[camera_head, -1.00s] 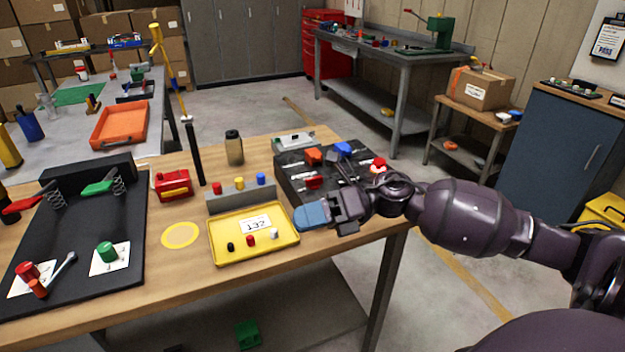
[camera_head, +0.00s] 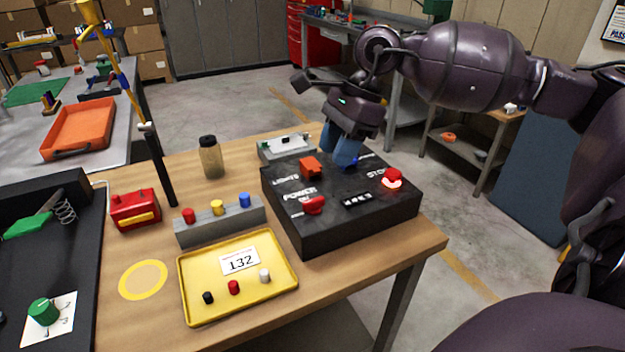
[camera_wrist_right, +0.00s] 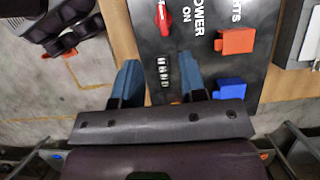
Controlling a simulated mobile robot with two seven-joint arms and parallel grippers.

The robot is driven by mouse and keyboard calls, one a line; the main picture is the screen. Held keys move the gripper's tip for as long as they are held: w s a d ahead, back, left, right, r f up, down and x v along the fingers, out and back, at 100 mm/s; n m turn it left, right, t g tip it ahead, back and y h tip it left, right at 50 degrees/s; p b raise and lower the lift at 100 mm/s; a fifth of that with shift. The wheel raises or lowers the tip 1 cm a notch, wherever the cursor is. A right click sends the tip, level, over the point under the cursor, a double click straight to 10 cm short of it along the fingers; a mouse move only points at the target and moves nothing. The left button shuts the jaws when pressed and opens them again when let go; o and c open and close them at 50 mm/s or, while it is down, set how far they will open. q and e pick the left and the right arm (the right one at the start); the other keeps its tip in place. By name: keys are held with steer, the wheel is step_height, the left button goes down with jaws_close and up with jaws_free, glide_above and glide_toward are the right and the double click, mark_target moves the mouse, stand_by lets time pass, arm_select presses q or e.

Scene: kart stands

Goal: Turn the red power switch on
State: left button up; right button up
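The red power switch (camera_head: 314,205) sits on the near left part of the black control box (camera_head: 340,228), beside the word POWER. It also shows at the top of the right wrist view (camera_wrist_right: 163,18), beside the words POWER ON. Its exact setting is hard to tell. My right gripper (camera_head: 340,148) is above the far side of the box, with blue fingers pointing down. In the right wrist view the gripper (camera_wrist_right: 160,80) has its fingers apart with nothing between them. It is apart from the red switch. My left gripper is not in view.
An orange switch (camera_head: 311,166), a lit red stop button (camera_head: 391,179) and a small counter (camera_head: 357,200) are on the box. A blue switch (camera_wrist_right: 229,88) is close to one finger. A yellow tray (camera_head: 238,303) and a grey block with coloured pegs (camera_head: 220,226) stand left.

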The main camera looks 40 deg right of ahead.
steer(key=b, duration=0.1)
glide_above(314, 200)
steer(key=d, duration=0.2)
steer(key=f, duration=0.4)
steer(key=shift+s+d+f, duration=0.2)
steer(key=shift+s+f, duration=0.05)
steer(key=shift+f, duration=0.1)
steer(key=b+x, duration=0.1)
steer(key=x, duration=0.2)
steer(key=shift+a+f, duration=0.1)
steer(key=shift+f, duration=0.25)
steer(key=shift+x, duration=0.85)
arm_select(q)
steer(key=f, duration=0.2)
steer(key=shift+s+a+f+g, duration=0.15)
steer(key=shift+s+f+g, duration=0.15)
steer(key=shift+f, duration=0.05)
arm_select(e)
steer(key=shift+w, duration=0.1)
steer(key=shift+c, duration=0.3)
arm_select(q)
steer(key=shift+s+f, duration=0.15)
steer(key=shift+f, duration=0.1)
arm_select(e)
jaws_close()
